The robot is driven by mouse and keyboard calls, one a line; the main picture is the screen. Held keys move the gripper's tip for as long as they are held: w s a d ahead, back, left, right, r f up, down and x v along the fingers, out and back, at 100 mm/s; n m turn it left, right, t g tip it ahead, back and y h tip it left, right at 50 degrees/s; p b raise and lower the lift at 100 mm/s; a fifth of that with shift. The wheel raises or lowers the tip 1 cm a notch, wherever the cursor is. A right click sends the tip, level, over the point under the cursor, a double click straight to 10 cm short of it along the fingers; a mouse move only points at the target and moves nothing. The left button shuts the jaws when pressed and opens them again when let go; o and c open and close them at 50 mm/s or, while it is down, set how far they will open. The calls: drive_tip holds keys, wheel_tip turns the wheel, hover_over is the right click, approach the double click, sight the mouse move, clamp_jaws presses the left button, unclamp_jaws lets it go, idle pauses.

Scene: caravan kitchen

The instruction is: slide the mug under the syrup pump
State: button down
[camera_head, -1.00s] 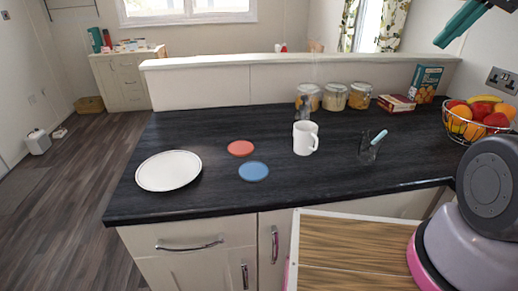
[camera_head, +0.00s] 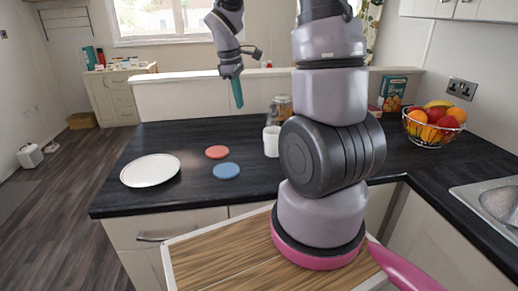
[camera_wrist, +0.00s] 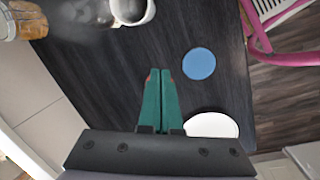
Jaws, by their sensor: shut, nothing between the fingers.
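The white mug (camera_head: 271,141) stands on the dark counter, partly covered by my arm. Its rim and part of its body show at the top of the wrist view (camera_wrist: 143,22). A clear, hard-to-make-out bottle shape (camera_head: 275,111) stands just behind the mug, probably the syrup pump. It shows as a blurred see-through form in the wrist view (camera_wrist: 88,12); its nozzle is not clear. My gripper (camera_head: 238,104) has green fingers pointing down, above the counter's back part and left of the mug. In the wrist view the fingers (camera_wrist: 162,75) are together and empty, apart from the mug.
A red coaster (camera_head: 217,152), a blue coaster (camera_head: 227,171) and a white plate (camera_head: 151,170) lie left of the mug. A jar (camera_head: 284,105) stands behind it. A fruit basket (camera_head: 434,126) and box (camera_head: 393,93) are at right. A low ledge (camera_head: 180,101) backs the counter.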

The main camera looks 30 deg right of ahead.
sight(264, 155)
drive_tip(key=d+f+n, duration=0.1)
drive_tip(key=f, duration=0.5)
drive_tip(key=w+d+f+n+g, duration=0.1)
drive_tip(key=d+f+n, duration=0.1)
drive_tip(key=f, duration=0.5)
drive_tip(key=w+d+f+n+h, duration=0.1)
drive_tip(key=f, duration=0.6)
drive_tip(key=shift+d+f+n+g, duration=0.15)
drive_tip(key=shift+d+n+g, duration=0.1)
drive_tip(key=shift+n+g, duration=0.15)
drive_tip(key=shift+s+d, duration=0.25)
drive_tip(key=shift+d, duration=0.4)
drive_tip(key=shift+s+d, duration=0.2)
drive_tip(key=shift+d, duration=0.4)
drive_tip(key=shift+s+d, duration=0.2)
drive_tip(key=shift+d, duration=0.25)
drive_tip(key=shift+s+d, duration=0.3)
drive_tip(key=shift+d, duration=0.55)
drive_tip(key=shift+a, duration=0.1)
